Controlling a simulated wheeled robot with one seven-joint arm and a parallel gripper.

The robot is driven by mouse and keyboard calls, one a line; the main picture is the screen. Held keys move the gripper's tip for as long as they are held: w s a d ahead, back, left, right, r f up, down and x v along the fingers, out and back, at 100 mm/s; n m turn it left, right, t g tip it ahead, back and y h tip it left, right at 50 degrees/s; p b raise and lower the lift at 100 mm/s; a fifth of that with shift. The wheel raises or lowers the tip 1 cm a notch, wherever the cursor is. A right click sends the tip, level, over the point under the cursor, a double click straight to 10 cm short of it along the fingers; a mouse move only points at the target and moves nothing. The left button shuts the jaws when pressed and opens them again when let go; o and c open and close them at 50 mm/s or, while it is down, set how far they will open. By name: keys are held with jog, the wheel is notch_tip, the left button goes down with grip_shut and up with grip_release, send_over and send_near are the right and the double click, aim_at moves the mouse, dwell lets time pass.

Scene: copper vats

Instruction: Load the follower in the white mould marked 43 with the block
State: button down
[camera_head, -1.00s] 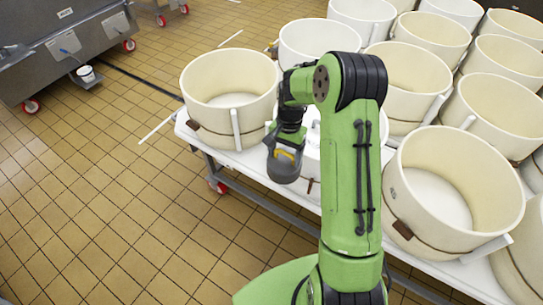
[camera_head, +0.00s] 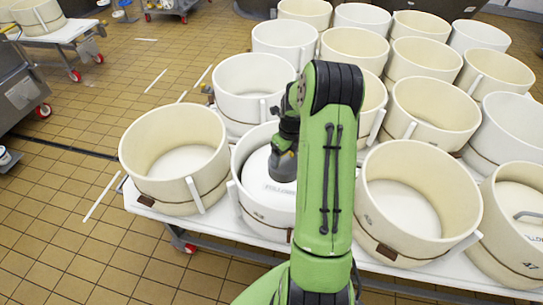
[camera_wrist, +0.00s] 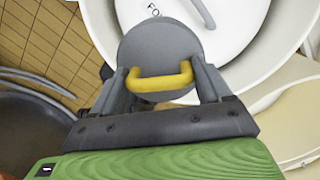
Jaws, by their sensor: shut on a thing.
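My gripper (camera_wrist: 162,88) is shut on the yellow handle (camera_wrist: 158,82) of a round grey block (camera_wrist: 160,48). In the head view the block (camera_head: 282,170) hangs below my gripper (camera_head: 285,148), over a white mould (camera_head: 265,208) in the front row. Inside that mould lies a white follower (camera_head: 257,178) with dark lettering. The follower also shows in the wrist view (camera_wrist: 222,14), with a grey handle partly behind the block. I cannot tell whether the block touches the follower. The mould's small front mark is too small to read. My arm hides the mould's right side.
A cream mould (camera_head: 175,150) stands close on the left and another (camera_head: 415,205) on the right, both empty. A right-hand mould (camera_head: 515,225) holds another handled follower. More moulds crowd the white table (camera_head: 375,272) behind. Tiled floor (camera_head: 60,235) is open at left.

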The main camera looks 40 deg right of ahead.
jog(key=shift+d+m, duration=0.25)
jog(key=shift+m, duration=0.05)
jog(key=shift+s+f+b, duration=0.15)
jog(key=shift+f+b, duration=0.25)
jog(key=shift+b, duration=0.1)
notch_tip(320, 180, down, 14)
jog(key=b, duration=1)
jog(key=shift+f+b, duration=0.75)
jog(key=shift+f, duration=0.05)
dwell(0.8)
jog(key=shift+c, duration=1)
grip_release()
jog(key=shift+o, duration=1)
jog(key=shift+a, duration=0.1)
jog(key=shift+f, duration=0.1)
